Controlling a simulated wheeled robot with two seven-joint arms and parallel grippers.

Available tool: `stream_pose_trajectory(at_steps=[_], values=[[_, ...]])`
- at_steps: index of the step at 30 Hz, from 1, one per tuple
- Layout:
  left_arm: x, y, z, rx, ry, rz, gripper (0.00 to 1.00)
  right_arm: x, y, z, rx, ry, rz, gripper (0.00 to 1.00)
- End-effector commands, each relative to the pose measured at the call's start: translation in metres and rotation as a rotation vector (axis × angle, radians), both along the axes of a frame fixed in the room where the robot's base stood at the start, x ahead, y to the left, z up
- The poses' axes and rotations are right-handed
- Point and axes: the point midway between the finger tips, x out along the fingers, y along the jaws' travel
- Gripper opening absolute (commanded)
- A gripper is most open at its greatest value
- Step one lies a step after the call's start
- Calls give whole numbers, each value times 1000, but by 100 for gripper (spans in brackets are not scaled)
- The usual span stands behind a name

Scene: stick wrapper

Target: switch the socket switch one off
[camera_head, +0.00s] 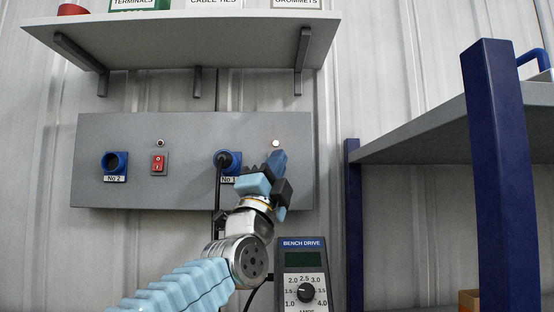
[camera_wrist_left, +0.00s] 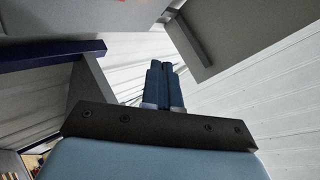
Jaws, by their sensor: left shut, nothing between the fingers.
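The grey socket panel (camera_head: 135,140) is on the wall in the head view. Socket No 1 (camera_head: 236,160) is blue, with a black plug (camera_head: 222,158) in it. The lamp (camera_head: 276,142) to its right glows. The place below that lamp, where a switch would sit, is hidden by my left gripper (camera_head: 280,158). My left gripper is shut and empty, in front of the panel; I cannot tell whether it touches it. Its closed blue fingers show in the left wrist view (camera_wrist_left: 164,70). Socket No 2 (camera_head: 115,161) is empty, with a red switch (camera_head: 158,162) and a dark lamp (camera_head: 160,142) beside it.
A shelf (camera_head: 200,35) with labelled boxes hangs above the panel. A Bench Drive unit (camera_head: 303,259) with a dial stands below right. A black cable (camera_head: 217,195) hangs from the plug close to my arm. A blue-framed rack (camera_head: 495,170) stands at right.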

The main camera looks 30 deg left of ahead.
Motion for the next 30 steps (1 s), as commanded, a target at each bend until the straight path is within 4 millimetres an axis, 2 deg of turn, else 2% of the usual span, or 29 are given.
stream_pose_trajectory(at_steps=[12,18,30], values=[[47,29,10,-2,3,0,0,0,2,31,4,0,6,43],[64,39,11,-1,1,0,0,0,2,40,5,1,7,43],[71,44,10,-1,0,-1,0,0,2,43,5,1,8,43]])
